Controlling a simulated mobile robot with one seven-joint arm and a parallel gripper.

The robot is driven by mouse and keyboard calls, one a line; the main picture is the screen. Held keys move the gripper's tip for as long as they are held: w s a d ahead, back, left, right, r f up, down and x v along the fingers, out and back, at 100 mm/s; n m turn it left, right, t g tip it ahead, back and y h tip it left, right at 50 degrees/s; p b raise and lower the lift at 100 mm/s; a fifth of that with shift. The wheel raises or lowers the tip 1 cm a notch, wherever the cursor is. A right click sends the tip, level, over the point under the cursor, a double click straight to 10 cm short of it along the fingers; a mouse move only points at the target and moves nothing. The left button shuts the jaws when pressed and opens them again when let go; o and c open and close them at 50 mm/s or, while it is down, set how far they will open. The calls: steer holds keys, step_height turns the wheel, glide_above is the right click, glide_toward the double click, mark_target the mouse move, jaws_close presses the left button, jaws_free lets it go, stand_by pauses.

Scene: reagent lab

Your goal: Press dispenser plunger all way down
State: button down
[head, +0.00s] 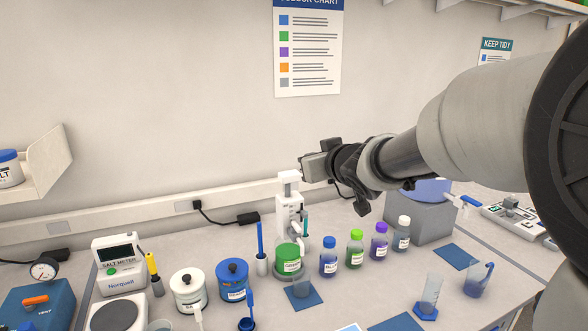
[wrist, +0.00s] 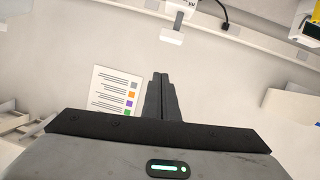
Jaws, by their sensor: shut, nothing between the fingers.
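The white dispenser (head: 289,215) stands upright on the bench. Its plunger (head: 289,177) sticks up at the top with a flat white head, raised above the body. The dispenser's lower part is cut off in that view.
Several small bottles, including a blue one (head: 328,258), stand right of the dispenser. A grey block (head: 419,222) is behind the bottles.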

steer(key=w+f+y, duration=0.1)
steer(key=w, duration=0.2)
glide_above(289, 176)
steer(key=s+d, duration=0.1)
steer(key=s, duration=0.1)
step_height(289, 176, down, 3)
steer(key=shift+y, duration=0.4)
steer(key=shift+w+f+b, duration=0.2)
steer(key=shift+f+b, duration=0.05)
steer(key=shift+f, duration=0.4)
steer(key=shift+w+f+b, duration=0.2)
steer(key=shift+w+f, duration=0.05)
steer(key=shift+f, duration=0.35)
steer(key=shift+w+f+b, duration=0.2)
steer(key=shift+f+b, duration=0.05)
steer(key=shift+f, duration=0.4)
